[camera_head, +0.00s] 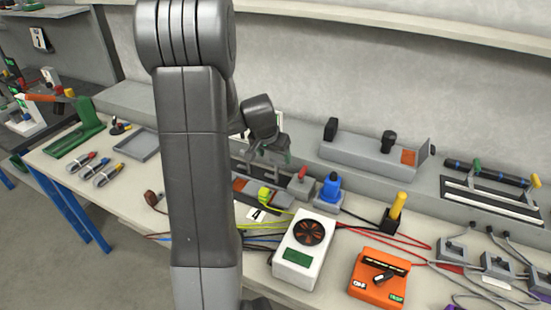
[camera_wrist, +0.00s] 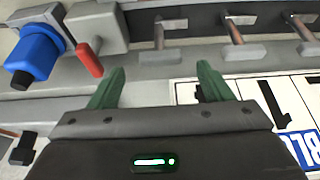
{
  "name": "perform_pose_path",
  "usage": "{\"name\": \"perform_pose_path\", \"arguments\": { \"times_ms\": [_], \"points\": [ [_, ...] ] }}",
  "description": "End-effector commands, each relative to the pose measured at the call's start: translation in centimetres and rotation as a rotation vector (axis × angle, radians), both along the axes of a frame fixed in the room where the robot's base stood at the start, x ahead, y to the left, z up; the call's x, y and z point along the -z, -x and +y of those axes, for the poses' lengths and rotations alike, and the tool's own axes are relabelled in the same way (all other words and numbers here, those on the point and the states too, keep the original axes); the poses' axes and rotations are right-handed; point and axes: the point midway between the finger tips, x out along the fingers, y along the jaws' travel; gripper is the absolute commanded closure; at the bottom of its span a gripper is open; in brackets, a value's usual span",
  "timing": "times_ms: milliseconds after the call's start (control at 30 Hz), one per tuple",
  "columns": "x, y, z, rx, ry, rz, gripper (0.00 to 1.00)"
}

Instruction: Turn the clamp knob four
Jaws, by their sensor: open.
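In the wrist view my gripper (camera_wrist: 160,84) has two green fingers spread apart with nothing between them. Beyond the fingertips a row of clamp knobs with brownish, bar-like stems stands along a dark rail: a left one (camera_wrist: 158,35), a middle one (camera_wrist: 233,31) and a right one (camera_wrist: 299,26). The left one lies ahead of the gap between the fingers, apart from them. I cannot tell which knob is number four. In the head view my gripper (camera_head: 270,156) hangs over the back of the bench, and the knobs there are mostly hidden by my arm.
Left of the knobs in the wrist view are a red lever (camera_wrist: 89,59) and a blue plug-like part (camera_wrist: 35,55). A numbered white card (camera_wrist: 245,92) lies at right. In the head view a white fan box (camera_head: 297,270) and orange meter (camera_head: 378,275) stand in front.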

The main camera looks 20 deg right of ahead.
Motion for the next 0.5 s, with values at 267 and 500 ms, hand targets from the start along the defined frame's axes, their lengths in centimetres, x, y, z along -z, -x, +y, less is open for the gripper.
{"name": "perform_pose_path", "arguments": {
  "times_ms": [267, 500],
  "points": [
    [2.7, -0.7, -0.8, 0.0, -0.001, 0.001, 0.27],
    [3.2, -0.9, -1.0, -0.001, 0.0, -0.001, 0.27]
  ]
}}
